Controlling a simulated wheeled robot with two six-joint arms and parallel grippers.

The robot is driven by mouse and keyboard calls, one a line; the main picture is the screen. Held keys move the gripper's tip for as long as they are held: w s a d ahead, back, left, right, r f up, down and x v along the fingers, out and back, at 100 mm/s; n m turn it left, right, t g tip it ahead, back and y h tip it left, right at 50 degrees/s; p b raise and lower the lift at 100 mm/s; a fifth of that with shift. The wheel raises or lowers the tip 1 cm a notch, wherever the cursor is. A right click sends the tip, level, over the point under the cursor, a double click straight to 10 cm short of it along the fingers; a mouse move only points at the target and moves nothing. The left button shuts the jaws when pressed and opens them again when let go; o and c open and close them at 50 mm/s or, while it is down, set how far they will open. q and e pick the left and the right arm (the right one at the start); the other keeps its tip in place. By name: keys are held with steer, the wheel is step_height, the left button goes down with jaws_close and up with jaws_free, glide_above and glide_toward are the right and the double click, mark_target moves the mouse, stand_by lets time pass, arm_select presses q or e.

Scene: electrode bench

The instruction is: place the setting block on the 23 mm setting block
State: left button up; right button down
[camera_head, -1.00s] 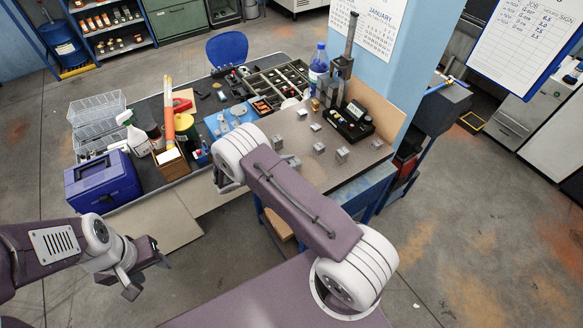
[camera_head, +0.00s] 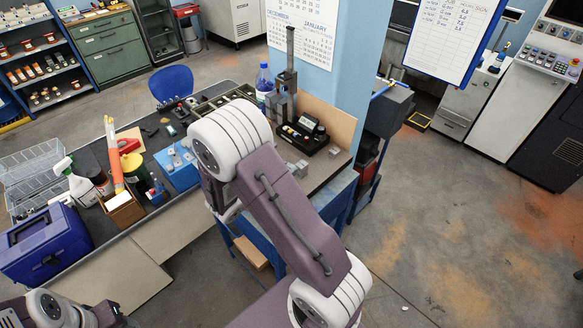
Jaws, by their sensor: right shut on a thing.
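My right arm reaches over the bench and blocks much of its top. My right gripper (camera_head: 226,208) shows only partly, below the white wrist, at the bench's front edge. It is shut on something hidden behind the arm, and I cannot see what. A small grey metal block (camera_head: 301,168) stands on the bench plate just right of my arm. Another small block (camera_head: 335,150) lies farther right near the plate's edge. I cannot tell which is the 23 mm setting block; others may be hidden. My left gripper (camera_head: 112,316) is cut off at the bottom left, away from the bench.
A height gauge (camera_head: 289,75) and a black tray with a device (camera_head: 305,133) stand behind the blocks.

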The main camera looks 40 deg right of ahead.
steer(key=s+d+r+m+g+b, duration=0.2)
steer(key=s+d+r+b, duration=0.55)
steer(key=d, duration=0.35)
steer(key=p, duration=0.2)
glide_above(298, 166)
steer(key=shift+h, duration=0.3)
step_height(298, 166, down, 8)
steer(key=shift+f, duration=0.1)
steer(key=shift+s, duration=0.1)
step_height(298, 166, down, 4)
steer(key=shift+s+r+p, duration=0.1)
steer(key=shift+r+p, duration=0.1)
steer(key=shift+p, duration=0.25)
steer(key=shift+w+f, duration=0.15)
steer(key=shift+w, duration=0.05)
steer(key=shift+s+f, duration=0.15)
steer(key=c, duration=1.1)
jaws_free()
